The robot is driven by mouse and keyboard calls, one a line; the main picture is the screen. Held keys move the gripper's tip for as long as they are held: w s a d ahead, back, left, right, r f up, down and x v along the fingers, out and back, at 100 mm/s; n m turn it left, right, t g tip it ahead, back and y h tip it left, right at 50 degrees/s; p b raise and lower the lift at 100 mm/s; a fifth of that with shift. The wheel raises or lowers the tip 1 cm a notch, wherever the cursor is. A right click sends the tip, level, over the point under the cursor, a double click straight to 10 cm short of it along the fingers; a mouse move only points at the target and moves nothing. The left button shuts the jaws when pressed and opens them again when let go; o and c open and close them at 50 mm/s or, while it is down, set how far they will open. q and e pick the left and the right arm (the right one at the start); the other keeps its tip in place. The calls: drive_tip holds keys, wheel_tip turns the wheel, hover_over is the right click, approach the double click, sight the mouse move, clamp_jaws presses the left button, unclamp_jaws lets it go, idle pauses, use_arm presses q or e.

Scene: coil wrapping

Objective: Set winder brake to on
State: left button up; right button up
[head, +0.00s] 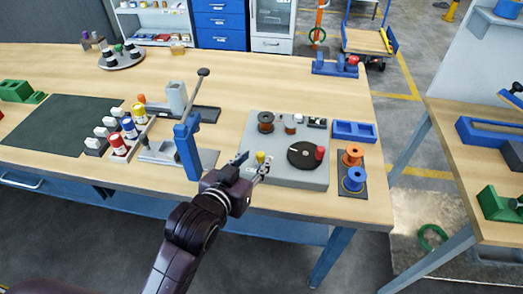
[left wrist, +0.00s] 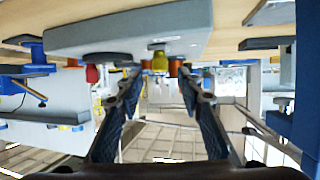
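The winder (head: 288,180) is a grey box near the table's front edge. On top it carries a black disc (head: 302,157) with a red knob (head: 320,152), and a brown spool (head: 265,122). A small yellow knob (head: 261,156) stands at its front left; I cannot read any brake marking. My left gripper (head: 253,163) is at the winder's front left corner by the yellow knob. In the left wrist view, its fingers are apart, with the yellow knob (left wrist: 159,62) between and beyond the tips; contact cannot be told. My right gripper is out of view.
A blue upright press (head: 187,145) with a lever stands left of the winder. Orange and blue spools (head: 354,179) sit on a dark plate at its right, near a blue tray (head: 354,131). Several small bottles (head: 119,146) stand further left. The table's back middle is clear.

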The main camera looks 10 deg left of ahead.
sight(260, 155)
use_arm(q)
drive_tip(key=x, duration=0.3)
drive_tip(key=shift+w+d+f, duration=0.1)
drive_tip(key=shift+w+f, duration=0.05)
drive_tip(key=shift+w, duration=0.2)
drive_tip(key=shift+w+f, duration=0.2)
drive_tip(key=shift+w, duration=0.15)
drive_tip(key=shift+w+d, duration=0.1)
drive_tip(key=shift+w, duration=0.1)
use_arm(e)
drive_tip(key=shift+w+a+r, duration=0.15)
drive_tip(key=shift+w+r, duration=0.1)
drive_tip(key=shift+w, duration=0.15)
use_arm(q)
drive_tip(key=shift+f, duration=0.1)
drive_tip(key=shift+c, duration=0.4)
drive_tip(key=shift+c, duration=1.3)
clamp_jaws()
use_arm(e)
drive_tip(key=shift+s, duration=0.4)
